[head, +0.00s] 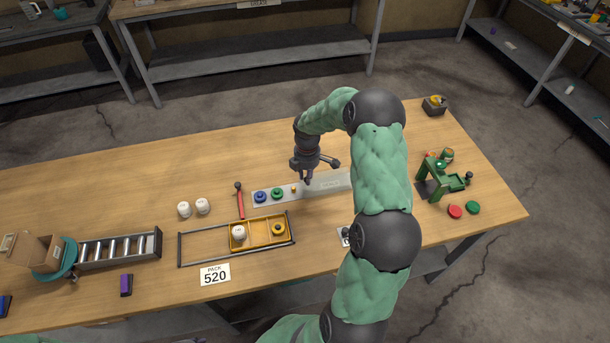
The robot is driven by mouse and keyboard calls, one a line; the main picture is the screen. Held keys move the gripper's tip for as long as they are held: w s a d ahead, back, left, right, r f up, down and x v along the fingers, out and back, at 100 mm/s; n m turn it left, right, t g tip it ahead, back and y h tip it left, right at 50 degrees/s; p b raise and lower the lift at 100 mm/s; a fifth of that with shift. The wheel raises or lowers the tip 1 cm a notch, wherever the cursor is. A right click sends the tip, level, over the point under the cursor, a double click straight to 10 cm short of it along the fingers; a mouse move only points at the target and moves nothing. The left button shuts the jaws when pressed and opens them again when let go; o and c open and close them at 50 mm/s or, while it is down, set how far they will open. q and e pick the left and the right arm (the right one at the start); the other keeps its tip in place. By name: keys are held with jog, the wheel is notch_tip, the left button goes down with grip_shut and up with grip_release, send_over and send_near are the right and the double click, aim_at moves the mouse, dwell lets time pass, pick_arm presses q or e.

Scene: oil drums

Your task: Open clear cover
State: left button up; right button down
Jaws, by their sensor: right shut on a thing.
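A long grey strip (262,205) lies on the wooden table with a blue knob (260,196), a green knob (277,193) and a small orange piece on it. At its right part is a pale, see-through-looking panel, which I take as the clear cover (331,184); its lettering is too small to read. My right gripper (308,180) points down at the left end of this cover and is shut on what looks like its edge. The contact is small and partly hidden by the fingers. My right arm hides the cover's right end. My left gripper is not in view.
A yellow tray (258,245) in a dark rail frame sits in front, holding a white piece and a yellow ring. Beside it are a red-handled tool (240,203) and two white pieces. A green press (434,182) stands at right. The table's back left is clear.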

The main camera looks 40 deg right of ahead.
jog(key=c, duration=1.1)
grip_release()
jog(key=shift+s+f, duration=0.1)
jog(key=shift+r, duration=0.55)
notch_tip(320, 180, up, 11)
